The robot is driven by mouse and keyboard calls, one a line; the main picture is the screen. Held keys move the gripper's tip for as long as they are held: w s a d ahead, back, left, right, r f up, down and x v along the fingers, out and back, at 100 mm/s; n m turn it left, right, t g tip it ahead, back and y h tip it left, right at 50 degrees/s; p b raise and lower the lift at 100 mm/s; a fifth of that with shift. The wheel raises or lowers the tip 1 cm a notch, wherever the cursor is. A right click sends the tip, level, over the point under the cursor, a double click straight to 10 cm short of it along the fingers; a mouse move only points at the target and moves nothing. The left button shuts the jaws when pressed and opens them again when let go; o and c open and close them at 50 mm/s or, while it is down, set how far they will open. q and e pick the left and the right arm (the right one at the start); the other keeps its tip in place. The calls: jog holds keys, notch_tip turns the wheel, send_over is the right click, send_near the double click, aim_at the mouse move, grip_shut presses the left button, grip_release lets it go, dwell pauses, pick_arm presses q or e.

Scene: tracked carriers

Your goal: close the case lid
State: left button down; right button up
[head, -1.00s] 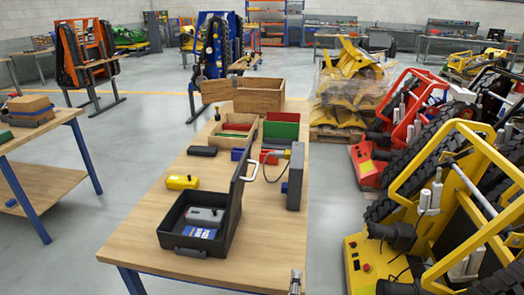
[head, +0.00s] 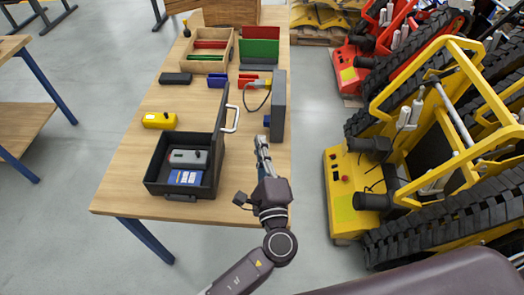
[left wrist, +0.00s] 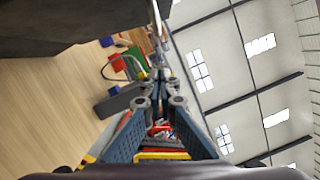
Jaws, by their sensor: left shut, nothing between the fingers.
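The black case (head: 164,189) stands open on the wooden table in the head view, with a grey device (head: 186,157) and a blue packet (head: 185,177) inside. Its dark lid (head: 219,122) stands upright along the right side, with a pale handle (head: 232,119) on the lid's outer, right face. My left gripper (head: 262,141) is shut and empty over the table, to the right of the lid and apart from it. In the left wrist view its fingers (left wrist: 163,78) are together, and a large dark surface, probably the lid (left wrist: 70,25), fills the top left. My right gripper is not in view.
A grey upright panel (head: 278,108) with a cable stands just beyond my left gripper. Yellow tracked carrier (head: 345,195) stands to the right.

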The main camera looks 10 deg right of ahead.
pick_arm(q)
jog(key=w+a+p, duration=0.1)
jog(key=w+a+r+p, duration=0.1)
jog(key=w, duration=0.1)
jog(key=w+a+p, duration=0.1)
jog(key=shift+w+a+r, duration=0.25)
jog(key=shift+r, duration=0.05)
